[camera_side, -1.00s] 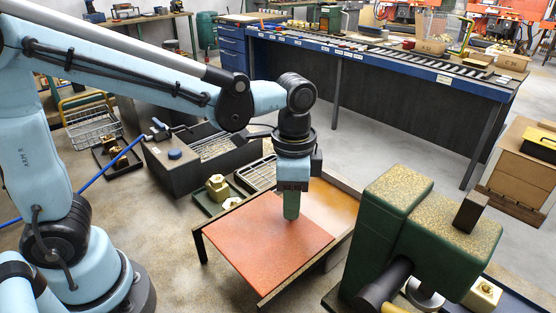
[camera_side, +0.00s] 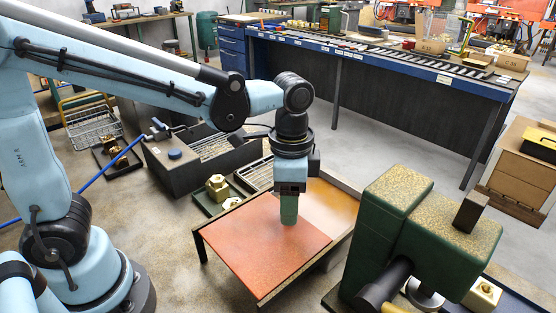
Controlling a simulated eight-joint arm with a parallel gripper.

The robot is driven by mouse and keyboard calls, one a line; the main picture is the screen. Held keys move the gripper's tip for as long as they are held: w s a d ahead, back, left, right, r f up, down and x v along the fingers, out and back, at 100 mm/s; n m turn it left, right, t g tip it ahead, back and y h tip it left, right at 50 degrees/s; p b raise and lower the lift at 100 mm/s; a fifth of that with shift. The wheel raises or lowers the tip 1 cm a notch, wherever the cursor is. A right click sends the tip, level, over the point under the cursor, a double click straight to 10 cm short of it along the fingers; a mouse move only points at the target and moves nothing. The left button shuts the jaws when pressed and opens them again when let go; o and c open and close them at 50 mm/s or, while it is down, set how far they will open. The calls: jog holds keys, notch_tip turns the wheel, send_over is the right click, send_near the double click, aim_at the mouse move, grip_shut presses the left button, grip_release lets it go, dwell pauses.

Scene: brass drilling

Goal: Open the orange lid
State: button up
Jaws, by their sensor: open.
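The orange lid (camera_side: 262,248) is a flat panel that lies level over the left part of a low dark-framed box (camera_side: 335,199). The right part of the box top shows a browner orange surface. My gripper (camera_side: 289,222) points straight down, with its green fingertips at or just above the lid near its right edge. From this angle the gap between the fingers does not show, and I cannot tell whether the tips touch the lid. I see nothing held between them.
A green drilling machine (camera_side: 400,235) stands close on the right. A dark tank (camera_side: 180,170) with a blue hose and a tray with brass parts (camera_side: 217,186) lie behind the box. A long blue workbench (camera_side: 400,65) is at the back. Open floor lies between.

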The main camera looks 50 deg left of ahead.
notch_tip(320, 180, up, 12)
dwell(0.6)
jog(key=s+a+f+n+t, duration=0.3)
jog(key=a+f+n+t, duration=0.4)
jog(key=a+f+n, duration=0.2)
jog(key=shift+s+a+f, duration=0.3)
jog(key=shift+a+f, duration=0.1)
jog(key=shift+a, duration=0.6)
